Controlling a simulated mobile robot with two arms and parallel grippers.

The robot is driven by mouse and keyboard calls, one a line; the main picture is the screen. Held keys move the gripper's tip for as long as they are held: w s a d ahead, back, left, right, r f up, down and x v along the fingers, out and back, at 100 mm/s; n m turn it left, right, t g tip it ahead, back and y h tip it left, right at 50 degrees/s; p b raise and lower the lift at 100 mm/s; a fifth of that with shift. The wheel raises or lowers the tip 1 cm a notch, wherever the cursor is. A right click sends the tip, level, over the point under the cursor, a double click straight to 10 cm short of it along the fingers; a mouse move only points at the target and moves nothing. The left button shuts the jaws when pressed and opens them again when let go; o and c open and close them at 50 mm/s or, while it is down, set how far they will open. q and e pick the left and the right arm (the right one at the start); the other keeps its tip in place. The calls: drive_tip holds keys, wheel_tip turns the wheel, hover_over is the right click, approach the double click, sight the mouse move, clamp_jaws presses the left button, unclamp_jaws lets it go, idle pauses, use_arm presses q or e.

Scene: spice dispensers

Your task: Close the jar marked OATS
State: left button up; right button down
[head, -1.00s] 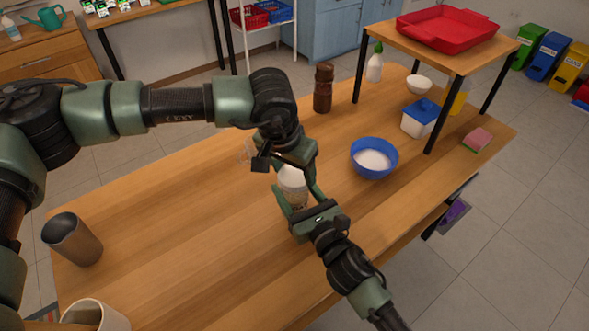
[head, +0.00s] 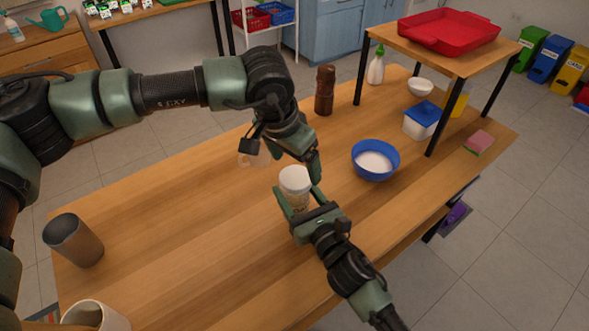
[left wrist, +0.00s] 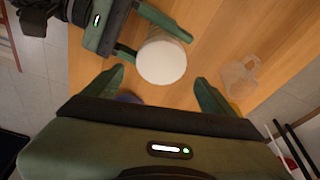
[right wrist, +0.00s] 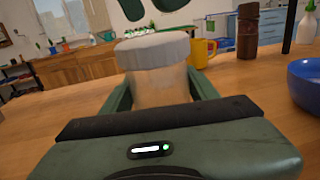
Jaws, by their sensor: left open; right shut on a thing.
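A jar (head: 298,202) with pale contents stands on the wooden table, and its marking is not readable. A white lid (head: 294,180) sits on its mouth; it looks level in the right wrist view (right wrist: 153,48). I cannot tell how tightly it is seated. My right gripper (head: 297,207) is shut around the jar's body, below the lid. My left gripper (head: 312,172) is open and empty, above and just beside the lid. In the left wrist view the lid (left wrist: 161,62) shows beyond and between the open fingers.
A clear container (head: 254,154) stands partly behind my left wrist. A blue bowl (head: 375,171) of white contents is to the right. A brown grinder (head: 324,90) stands behind. A grey cup (head: 72,240) is at the left. The table's middle left is clear.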

use_arm(q)
drive_tip(key=shift+r, duration=0.6)
drive_tip(key=shift+c, duration=0.4)
